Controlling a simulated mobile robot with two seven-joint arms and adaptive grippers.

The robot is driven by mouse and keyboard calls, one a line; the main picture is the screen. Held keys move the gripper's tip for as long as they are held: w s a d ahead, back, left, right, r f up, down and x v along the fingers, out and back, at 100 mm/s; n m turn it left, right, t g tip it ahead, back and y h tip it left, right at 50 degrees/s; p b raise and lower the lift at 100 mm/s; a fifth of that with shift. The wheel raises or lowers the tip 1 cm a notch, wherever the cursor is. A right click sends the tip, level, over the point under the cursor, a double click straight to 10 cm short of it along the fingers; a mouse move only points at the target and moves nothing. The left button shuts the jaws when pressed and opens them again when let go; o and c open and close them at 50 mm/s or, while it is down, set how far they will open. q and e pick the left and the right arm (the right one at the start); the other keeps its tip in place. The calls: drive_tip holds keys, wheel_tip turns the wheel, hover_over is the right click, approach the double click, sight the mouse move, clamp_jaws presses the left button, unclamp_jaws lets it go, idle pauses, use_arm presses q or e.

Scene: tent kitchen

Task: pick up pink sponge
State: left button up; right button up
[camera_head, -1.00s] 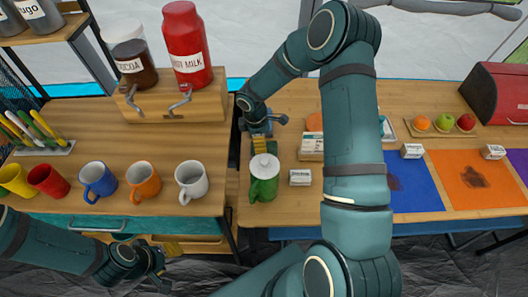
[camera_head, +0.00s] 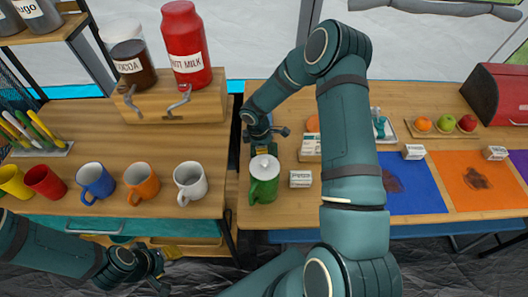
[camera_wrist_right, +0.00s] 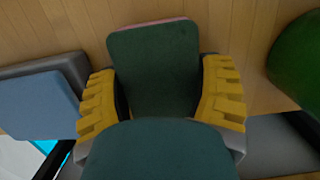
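The sponge (camera_wrist_right: 152,65) shows in the right wrist view as a dark green face with a thin pink edge at its far side. My right gripper (camera_wrist_right: 160,85) is open, with its yellow fingers on either side of the sponge; any contact is hard to judge. In the head view this gripper (camera_head: 262,135) is over the right-hand table, behind the green lidded mug, and the sponge cannot be made out there. My left gripper (camera_head: 165,268) is low in front of the left-hand table, with its fingers apart and nothing between them.
The green lidded mug (camera_head: 264,180) stands close in front of the right gripper. A small white box (camera_head: 300,179) sits beside it. My right arm hides part of the table. A tray (camera_head: 387,127) lies behind the arm. Several mugs line the left-hand table, including a white one (camera_head: 190,183).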

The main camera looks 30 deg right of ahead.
drive_tip(key=shift+r, duration=0.1)
use_arm(q)
drive_tip(key=shift+s+r+p, duration=0.25)
drive_tip(key=shift+r+p, duration=0.8)
drive_tip(key=shift+r, duration=0.05)
use_arm(e)
wheel_tip(320, 180, up, 10)
drive_tip(key=shift+f, duration=0.1)
drive_tip(key=shift+o, duration=0.7)
drive_tip(key=c, duration=0.6)
